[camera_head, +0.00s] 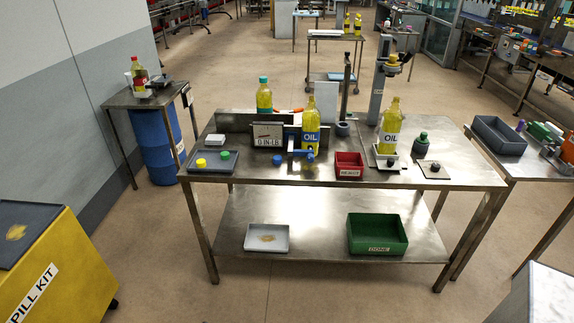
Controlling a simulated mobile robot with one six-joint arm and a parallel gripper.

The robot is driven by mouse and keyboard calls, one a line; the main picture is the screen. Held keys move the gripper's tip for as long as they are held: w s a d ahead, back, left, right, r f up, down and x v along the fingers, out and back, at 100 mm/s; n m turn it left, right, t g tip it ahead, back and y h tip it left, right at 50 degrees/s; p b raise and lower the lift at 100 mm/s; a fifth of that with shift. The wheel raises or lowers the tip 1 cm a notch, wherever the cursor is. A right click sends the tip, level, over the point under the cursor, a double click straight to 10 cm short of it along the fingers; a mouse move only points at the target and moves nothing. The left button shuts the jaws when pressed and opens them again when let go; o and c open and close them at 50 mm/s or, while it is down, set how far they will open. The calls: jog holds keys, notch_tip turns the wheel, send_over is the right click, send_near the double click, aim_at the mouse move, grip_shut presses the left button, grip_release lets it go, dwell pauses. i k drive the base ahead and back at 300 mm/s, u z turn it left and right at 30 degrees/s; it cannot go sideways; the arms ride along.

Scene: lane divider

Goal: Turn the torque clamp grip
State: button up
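A torque station stands at the middle of the steel workbench (350,222). It has a dark display (268,135) that appears to read 0 IN·LB. Beside the display, an oil bottle (311,122) with yellow contents stands upright. Blue clamp parts (300,153) sit low in front of this bottle and seem to touch it. Which of these parts is the clamp grip, and whether it is tight, is too small to tell. My gripper is not in view.
A tray with yellow and green caps (225,155) is left of the display. A red bin (348,164) and another oil bottle (389,125) stand to the right. A green bin (378,235) is on the lower shelf. The floor before the bench is clear.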

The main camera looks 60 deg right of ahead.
aim_at(310, 157)
jog(key=z, duration=0.9)
jog(key=k, duration=0.1)
jog(key=u, duration=3)
jog(key=k, duration=0.1)
jog(key=z, duration=2.95)
jog(key=i, duration=0.2)
jog(key=u, duration=0.25)
